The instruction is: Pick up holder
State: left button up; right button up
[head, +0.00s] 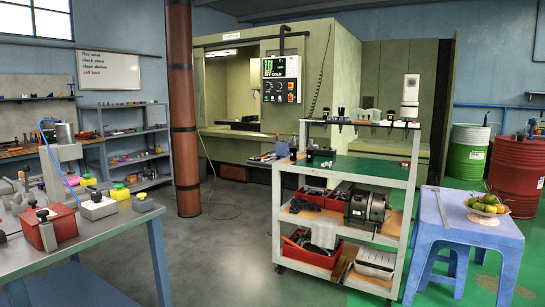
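The tooling cart (345,168) stands right of centre with a green top. Its raised rack (350,123) carries several small dark upright pieces that look like tool holders (341,114). A taller white and grey cylinder (410,92) stands at the rack's right end. A black block-like piece (320,155) sits on the green top, with small pale pieces (326,165) near it. I cannot tell which of these is the holder meant. Neither of my grippers is in view.
A workbench (110,232) with a red box (48,230) and a white block (97,207) stands at the left. A blue stool (465,235) with a fruit plate (486,208) stands right of the cart. A brown column (183,110) rises behind. Floor between bench and cart is clear.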

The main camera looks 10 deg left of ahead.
aim_at(310, 152)
jog(key=u, duration=0.95)
jog(key=i, duration=1.8)
jog(key=z, duration=0.85)
jog(key=i, duration=0.3)
jog(key=z, duration=0.15)
